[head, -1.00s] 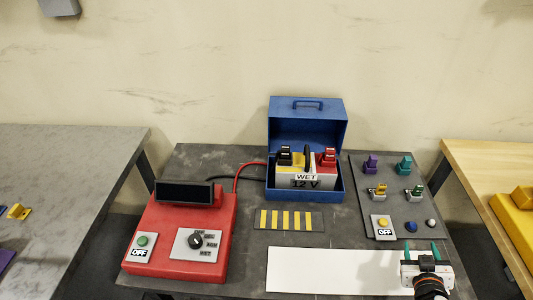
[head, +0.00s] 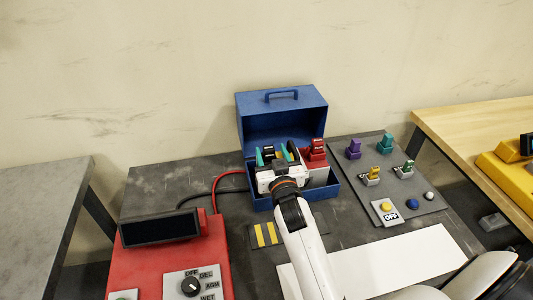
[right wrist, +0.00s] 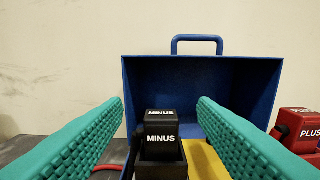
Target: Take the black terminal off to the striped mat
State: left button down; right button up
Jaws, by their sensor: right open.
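The black terminal (head: 268,149), marked MINUS, sits on the battery inside the blue box (head: 281,115). In the right wrist view the black terminal (right wrist: 161,128) stands upright between my teal fingers, with a gap on both sides. My right gripper (head: 275,156) is open around it and touches neither side visibly. The striped mat (head: 265,234), dark with yellow bars, lies in front of the box, its right part hidden by my right arm. My left gripper is not in view.
The red PLUS terminal (head: 315,150) is on the battery's right side; it also shows in the right wrist view (right wrist: 298,130). A red charger (head: 170,262) stands left. A dark panel (head: 400,205) with clamps and buttons lies right. A white strip (head: 410,257) lies in front.

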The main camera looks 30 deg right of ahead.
aim_at(270, 151)
jog(key=shift+w+d, duration=0.1)
jog(key=shift+w, duration=0.5)
jog(key=w, duration=0.1)
jog(key=w+d, duration=0.1)
jog(key=w, duration=0.1)
jog(key=w+f+p, duration=0.1)
jog(key=shift+w+d+f, duration=0.1)
jog(key=shift+w+d, duration=0.1)
jog(key=shift+w, duration=0.05)
jog(key=shift+s, duration=0.1)
jog(key=shift+c, duration=0.7)
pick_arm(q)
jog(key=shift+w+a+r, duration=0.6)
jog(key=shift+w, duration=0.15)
pick_arm(e)
jog(key=c, duration=1)
